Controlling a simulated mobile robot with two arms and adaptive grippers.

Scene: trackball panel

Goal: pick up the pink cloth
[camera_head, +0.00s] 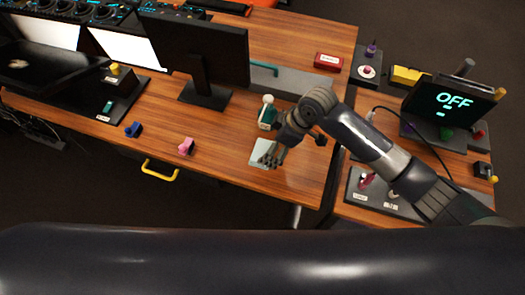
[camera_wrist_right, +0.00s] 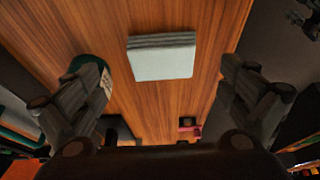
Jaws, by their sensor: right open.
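No cloth that looks pink shows. A folded cloth-like square (camera_head: 259,152), pale grey-green, lies flat on the wooden desk near its front right edge. In the right wrist view the pale square (camera_wrist_right: 163,62) shows whole, with stacked folds along one side. My right gripper (camera_head: 272,157) is over the square's right part in the head view and hides some of it. In the wrist view its fingers (camera_wrist_right: 165,78) are spread wide, with nothing between them but the view of the desk and square. My left gripper is not in view.
A small pink object (camera_head: 186,146) and a blue one (camera_head: 133,130) sit to the left. A monitor (camera_head: 200,55) stands behind. A side table with an OFF display (camera_head: 452,102) is right.

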